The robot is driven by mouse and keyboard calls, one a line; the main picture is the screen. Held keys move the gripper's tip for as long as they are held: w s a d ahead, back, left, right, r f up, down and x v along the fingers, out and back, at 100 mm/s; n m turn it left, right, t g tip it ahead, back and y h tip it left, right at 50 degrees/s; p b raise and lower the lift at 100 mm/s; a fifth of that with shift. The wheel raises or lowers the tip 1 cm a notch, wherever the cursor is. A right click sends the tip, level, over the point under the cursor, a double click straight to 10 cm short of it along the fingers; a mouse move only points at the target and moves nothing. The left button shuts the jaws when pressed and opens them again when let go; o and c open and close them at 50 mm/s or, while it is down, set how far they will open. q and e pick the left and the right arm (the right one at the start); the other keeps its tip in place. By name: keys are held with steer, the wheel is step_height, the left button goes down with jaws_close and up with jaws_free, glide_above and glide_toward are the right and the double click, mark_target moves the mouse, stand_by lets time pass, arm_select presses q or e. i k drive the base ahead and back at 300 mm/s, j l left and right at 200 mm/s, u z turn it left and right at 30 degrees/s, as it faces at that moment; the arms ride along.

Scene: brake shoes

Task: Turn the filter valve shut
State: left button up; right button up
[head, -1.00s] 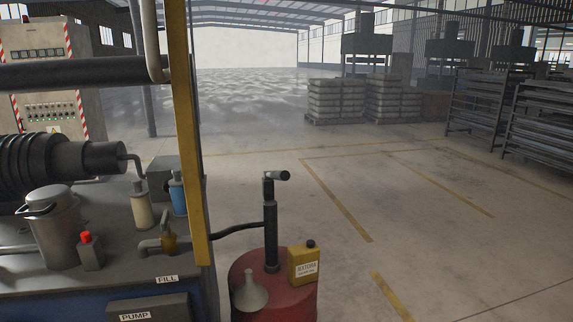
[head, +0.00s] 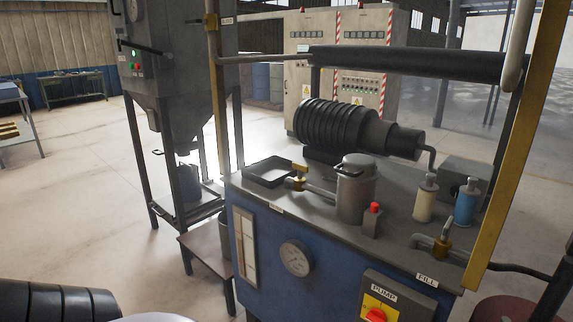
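A brass valve (head: 298,181) with a small handle on top sits on the pipe at the left of a grey lidded canister (head: 356,188), on top of the pump unit (head: 250,199). No label shows on this valve. Another brass valve (head: 441,245) with an upright grey lever stands behind the FILL label at the unit's right. A third yellow fitting (head: 210,20) is on the upright pipe at the top, with a small tag beside it. Neither of my grippers is in view.
A black tray (head: 268,171) and a red button (head: 374,208) are on the unit. A pump switch (head: 376,315) and a gauge (head: 295,259) are on its front. A yellow post (head: 520,140) rises at the right. A grey hopper (head: 170,75) and low table (head: 205,240) stand left; floor beyond is open.

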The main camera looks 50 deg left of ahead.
mark_target(301, 168)
steer(key=u, duration=1.55)
steer(key=i+j, duration=0.2)
steer(key=j, duration=0.15)
steer(key=i+j, duration=0.4)
steer(key=j, duration=0.25)
steer(key=i+j, duration=0.2)
steer(key=j, duration=0.15)
steer(key=l+z, duration=0.05)
